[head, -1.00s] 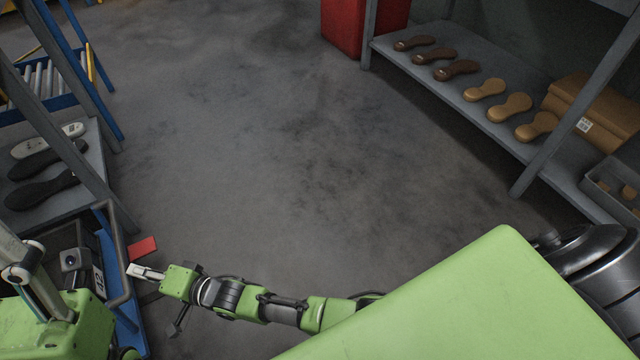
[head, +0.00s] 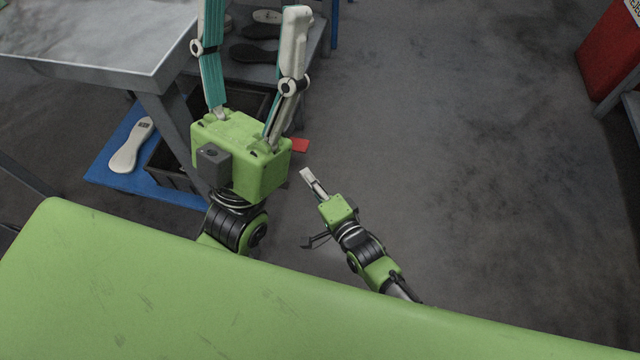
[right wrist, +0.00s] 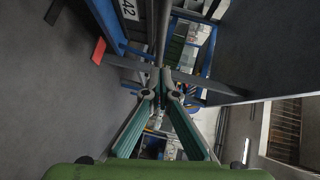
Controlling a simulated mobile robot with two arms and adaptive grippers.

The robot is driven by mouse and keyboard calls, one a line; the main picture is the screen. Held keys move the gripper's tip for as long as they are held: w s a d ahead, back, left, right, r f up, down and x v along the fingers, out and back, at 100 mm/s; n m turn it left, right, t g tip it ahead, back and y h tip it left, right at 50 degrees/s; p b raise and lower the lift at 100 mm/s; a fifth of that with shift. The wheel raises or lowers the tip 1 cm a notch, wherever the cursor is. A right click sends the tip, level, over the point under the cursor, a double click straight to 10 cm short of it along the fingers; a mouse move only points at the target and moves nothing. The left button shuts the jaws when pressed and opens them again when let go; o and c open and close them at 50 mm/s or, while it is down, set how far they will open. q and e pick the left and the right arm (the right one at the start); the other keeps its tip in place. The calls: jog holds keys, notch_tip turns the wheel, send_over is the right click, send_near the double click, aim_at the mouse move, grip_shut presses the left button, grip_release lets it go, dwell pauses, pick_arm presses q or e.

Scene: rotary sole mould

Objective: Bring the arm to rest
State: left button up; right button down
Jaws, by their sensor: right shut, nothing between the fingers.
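My right gripper (head: 306,174) is small in the head view, at the end of my right arm, which reaches in from the lower right. Its pale fingers are together and hold nothing. In the right wrist view its teal-padded fingers (right wrist: 161,95) meet at the tips, with nothing between them. My left gripper (head: 250,20) is larger and nearer in the head view. Its two fingers point up the picture with a wide, empty gap; the left fingertip is cut off by the top edge.
A grey table (head: 100,50) stands at upper left. Below it are a blue platform (head: 110,165) with a pale sole (head: 132,145) and a dark crate (head: 170,170). A red piece (head: 299,145) lies beyond my right gripper. Open floor (head: 470,150) spreads right, towards a red cabinet (head: 610,55).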

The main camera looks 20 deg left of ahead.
pick_arm(q)
jog(key=w+d+f+g+y+p, duration=0.1)
jog(key=w+f+g, duration=0.4)
jog(key=w, duration=0.3)
jog(key=shift+w+d+f, duration=0.15)
jog(key=shift+d, duration=0.25)
pick_arm(e)
jog(key=v, duration=0.4)
jog(key=shift+s+d, duration=0.15)
jog(key=shift+d, duration=0.15)
